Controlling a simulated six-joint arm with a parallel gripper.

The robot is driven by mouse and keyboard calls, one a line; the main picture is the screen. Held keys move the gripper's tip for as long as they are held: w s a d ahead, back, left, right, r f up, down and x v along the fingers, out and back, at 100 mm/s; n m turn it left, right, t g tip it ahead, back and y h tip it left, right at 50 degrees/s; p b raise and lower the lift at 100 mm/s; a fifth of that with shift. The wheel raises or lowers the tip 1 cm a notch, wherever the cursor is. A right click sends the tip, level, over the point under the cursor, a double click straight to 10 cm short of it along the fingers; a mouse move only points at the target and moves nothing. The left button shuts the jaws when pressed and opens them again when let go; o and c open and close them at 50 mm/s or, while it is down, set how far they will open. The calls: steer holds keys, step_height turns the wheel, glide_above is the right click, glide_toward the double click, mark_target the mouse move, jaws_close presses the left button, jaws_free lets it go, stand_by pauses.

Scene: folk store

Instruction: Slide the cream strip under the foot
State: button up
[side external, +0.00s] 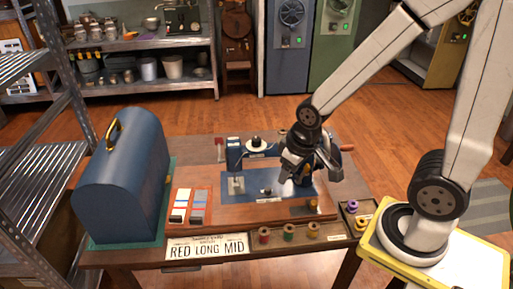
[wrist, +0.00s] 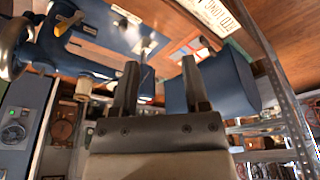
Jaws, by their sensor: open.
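A pale strip that looks cream (side external: 181,205) lies on the orange mat (side external: 176,188), left of the blue sewing machine (side external: 262,149). Darker blue-grey strips (side external: 198,207) lie beside it. The machine's foot (side external: 236,186) is a small silver part above the blue bed; the gap under it is too small to judge. My gripper (side external: 309,172) is open and empty, above the machine's right end and away from the strips. In the wrist view the gripper (wrist: 160,80) shows its two fingers apart, with the machine (wrist: 50,50) at left. The strips show small beyond the right finger (wrist: 190,47).
A tall blue case (side external: 125,175) stands at the table's left. A sign reading RED LONG MID (side external: 206,248) and a tray of thread spools (side external: 289,233) line the front edge. More spools (side external: 353,207) stand at right. Metal shelving (side external: 40,140) rises at far left.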

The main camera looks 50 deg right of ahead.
steer(key=shift+o, duration=0.2)
steer(key=shift+o, duration=1)
steer(key=w+a+f+m, duration=0.2)
steer(key=w+a, duration=0.2)
steer(key=w, duration=0.4)
steer(key=w+a+f+m+g, duration=0.1)
steer(key=w+a+f+m, duration=0.2)
steer(key=w, duration=0.5)
steer(key=w+a+f+m, duration=0.2)
steer(key=w+a, duration=0.2)
steer(key=w, duration=0.4)
steer(key=w+a+f+m+h, duration=0.1)
steer(key=w+a+f+m, duration=0.2)
steer(key=a+f, duration=0.3)
steer(key=shift+w+f+g, duration=0.35)
steer(key=shift+w+g, duration=0.05)
steer(key=shift+w, duration=0.25)
